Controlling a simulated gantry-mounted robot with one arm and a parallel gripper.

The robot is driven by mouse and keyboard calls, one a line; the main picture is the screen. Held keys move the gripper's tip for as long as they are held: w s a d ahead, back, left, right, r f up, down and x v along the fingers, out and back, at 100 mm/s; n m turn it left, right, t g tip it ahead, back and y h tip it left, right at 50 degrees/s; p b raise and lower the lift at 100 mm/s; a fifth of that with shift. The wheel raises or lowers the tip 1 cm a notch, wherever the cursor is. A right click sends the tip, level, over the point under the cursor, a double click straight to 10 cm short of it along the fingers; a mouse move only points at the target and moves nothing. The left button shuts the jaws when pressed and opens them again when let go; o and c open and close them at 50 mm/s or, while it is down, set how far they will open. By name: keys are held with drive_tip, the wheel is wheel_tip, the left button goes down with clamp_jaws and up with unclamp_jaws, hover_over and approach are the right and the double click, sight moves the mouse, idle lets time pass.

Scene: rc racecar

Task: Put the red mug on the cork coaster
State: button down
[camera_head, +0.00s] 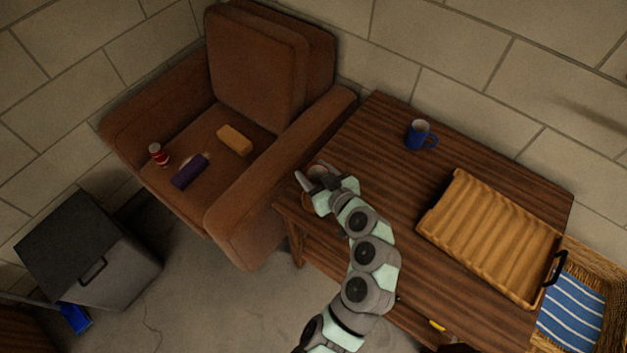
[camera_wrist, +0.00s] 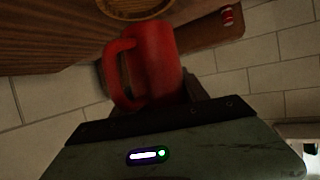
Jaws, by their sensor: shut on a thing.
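The red mug (camera_wrist: 157,62) fills the middle of the wrist view, its handle toward the left of that picture. My gripper (camera_head: 315,180) is over the left end of the wooden table in the head view, shut on the mug. In the head view the mug is mostly hidden by the gripper and hard to make out. The cork coaster (camera_wrist: 135,10) is a round brown disc on the table at the top edge of the wrist view, partly cut off. The mug appears close to it; I cannot tell whether they touch.
A blue mug (camera_head: 418,135) stands at the back of the wooden table (camera_head: 375,125). A ribbed wooden tray (camera_head: 490,235) covers the table's right part. A brown armchair (camera_head: 255,60) adjoins the table's left side, with a can (camera_head: 158,154) and two blocks on its seat.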

sight(313, 180)
drive_tip(key=shift+f, duration=2)
drive_tip(key=shift+b, duration=0.3)
drive_tip(key=shift+f, duration=0.2)
drive_tip(key=c, duration=0.6)
unclamp_jaws()
drive_tip(key=shift+r, duration=0.15)
drive_tip(key=shift+d+r, duration=0.1)
drive_tip(key=shift+r, duration=0.05)
drive_tip(key=v, duration=1.1)
drive_tip(key=shift+s+d+r, duration=0.1)
drive_tip(key=shift+s+d, duration=0.05)
drive_tip(key=shift+s, duration=0.25)
